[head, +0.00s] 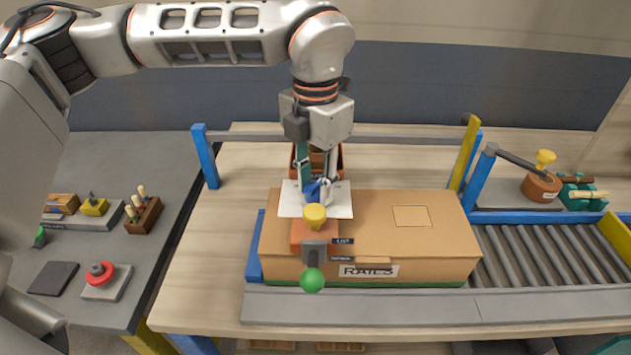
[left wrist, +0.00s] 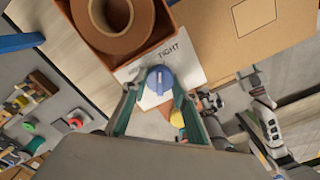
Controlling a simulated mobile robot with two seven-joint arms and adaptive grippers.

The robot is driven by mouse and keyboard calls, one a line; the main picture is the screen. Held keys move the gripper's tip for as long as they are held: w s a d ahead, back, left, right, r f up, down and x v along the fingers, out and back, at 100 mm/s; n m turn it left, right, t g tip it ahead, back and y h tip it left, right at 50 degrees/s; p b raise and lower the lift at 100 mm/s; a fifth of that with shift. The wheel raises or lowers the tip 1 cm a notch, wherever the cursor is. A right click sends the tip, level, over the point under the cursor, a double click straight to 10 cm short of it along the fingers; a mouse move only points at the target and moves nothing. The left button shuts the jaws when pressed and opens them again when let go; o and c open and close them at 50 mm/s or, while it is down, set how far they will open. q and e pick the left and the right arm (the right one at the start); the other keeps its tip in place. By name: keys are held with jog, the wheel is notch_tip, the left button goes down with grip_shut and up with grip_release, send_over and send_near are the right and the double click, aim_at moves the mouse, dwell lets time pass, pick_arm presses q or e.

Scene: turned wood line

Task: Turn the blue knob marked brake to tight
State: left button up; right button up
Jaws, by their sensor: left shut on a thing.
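The blue knob (left wrist: 159,80) sits on a white plate (head: 290,205) at the left end of a cardboard-coloured box. In the left wrist view the word TIGHT is printed on the plate, above and to the right of the knob. A pale mark shows on the knob's face, but its exact pointing is hard to read. My left gripper (head: 318,190) comes down from above, with its two green-grey fingers on either side of the knob, shut on it. In the head view the fingers partly hide the knob. I cannot make out my right gripper.
A yellow knob (head: 315,215) on an orange block and a green ball (head: 312,281) stand close in front. An orange container with a brown roll (left wrist: 112,20) is just behind the plate. A roller conveyor (head: 540,255) lies right; a red button (head: 101,272) is left.

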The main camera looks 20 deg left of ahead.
aim_at(315, 185)
pick_arm(q)
jog(key=shift+r+m, duration=0.1)
jog(key=shift+m, duration=1.4)
jog(key=o, duration=1.1)
notch_tip(315, 185, up, 12)
